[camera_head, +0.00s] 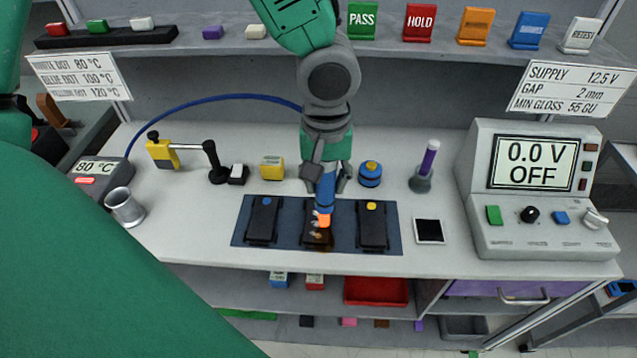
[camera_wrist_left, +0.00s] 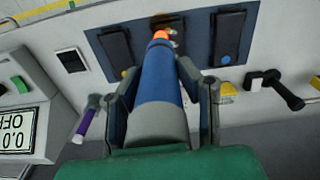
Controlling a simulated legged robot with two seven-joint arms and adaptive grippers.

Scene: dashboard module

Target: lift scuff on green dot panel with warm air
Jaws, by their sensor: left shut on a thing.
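My left gripper (camera_head: 326,180) is shut on the blue warm-air handpiece (camera_head: 326,188), which also shows between the fingers in the left wrist view (camera_wrist_left: 160,85). Its glowing orange nozzle (camera_head: 323,219) points down over the middle dark panel (camera_head: 318,240); whether it touches cannot be told. Pale and brownish marks show by the nozzle. The middle panel's dot is hidden, so I see no green dot. The left panel (camera_head: 262,222) has a blue dot, the right panel (camera_head: 372,228) a yellow one. All three lie on a blue mat (camera_head: 287,238). My right gripper is not in view.
A blue hose runs left to the heater station (camera_head: 100,175), reading 80 °C. A metal cup (camera_head: 125,207), yellow gauge (camera_head: 160,153), yellow block (camera_head: 271,168), blue-yellow jar (camera_head: 370,174), purple-handled tool (camera_head: 429,160) and black-white pad (camera_head: 429,231) surround the mat. The meter (camera_head: 535,165) reads 0.0 V OFF.

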